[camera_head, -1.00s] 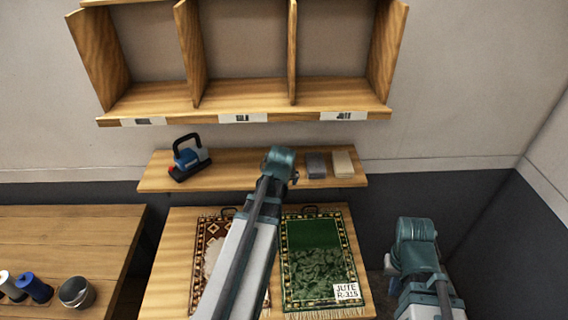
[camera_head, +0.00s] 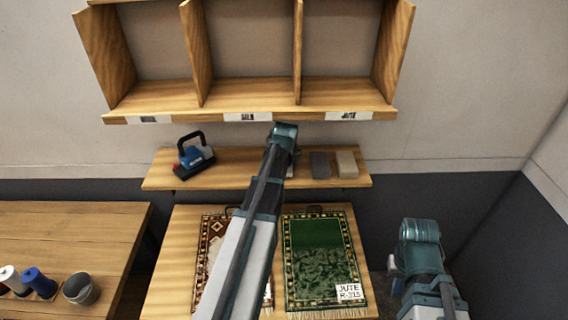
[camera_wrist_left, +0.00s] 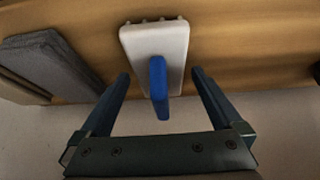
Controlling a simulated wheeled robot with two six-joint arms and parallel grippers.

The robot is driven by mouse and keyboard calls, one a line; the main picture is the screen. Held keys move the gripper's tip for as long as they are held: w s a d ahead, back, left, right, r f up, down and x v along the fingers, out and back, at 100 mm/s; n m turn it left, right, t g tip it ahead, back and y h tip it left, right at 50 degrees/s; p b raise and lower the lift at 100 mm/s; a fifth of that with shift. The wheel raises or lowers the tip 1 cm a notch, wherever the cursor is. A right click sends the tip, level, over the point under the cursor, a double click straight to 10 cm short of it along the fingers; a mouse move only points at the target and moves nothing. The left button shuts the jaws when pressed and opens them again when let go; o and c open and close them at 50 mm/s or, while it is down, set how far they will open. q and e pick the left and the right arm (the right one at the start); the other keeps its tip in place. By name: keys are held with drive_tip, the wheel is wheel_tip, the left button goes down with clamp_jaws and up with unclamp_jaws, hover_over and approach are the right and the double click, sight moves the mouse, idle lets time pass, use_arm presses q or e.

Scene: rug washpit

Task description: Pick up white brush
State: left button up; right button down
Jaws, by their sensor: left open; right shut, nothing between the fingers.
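The white brush (camera_wrist_left: 157,48) has a white block, a blue handle and bristle tufts along one edge. In the left wrist view it lies on the wooden shelf at the upper middle. My left gripper (camera_wrist_left: 159,74) is open, with one finger on each side of the brush's blue handle and a gap on both sides. In the head view my left arm hides the brush. My right gripper (camera_head: 396,265) is low at the right, shut and empty, away from the shelf; its fingers show poorly.
The wooden shelf (camera_head: 225,178) also holds a blue-and-black tool (camera_head: 193,158), a grey block (camera_head: 319,165) and a beige block (camera_head: 346,163). A labelled cubby rack (camera_head: 185,112) hangs above. Below are a patterned red rug (camera_head: 212,232) and a green rug (camera_head: 322,250). Spools and a cup (camera_head: 81,289) stand left.

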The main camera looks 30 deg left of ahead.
use_arm(q)
drive_tip(key=shift+w+a+f+b, duration=0.6)
drive_tip(key=shift+w+f, duration=0.05)
drive_tip(key=shift+w, duration=0.2)
drive_tip(key=shift+r, duration=0.1)
drive_tip(key=c, duration=1.4)
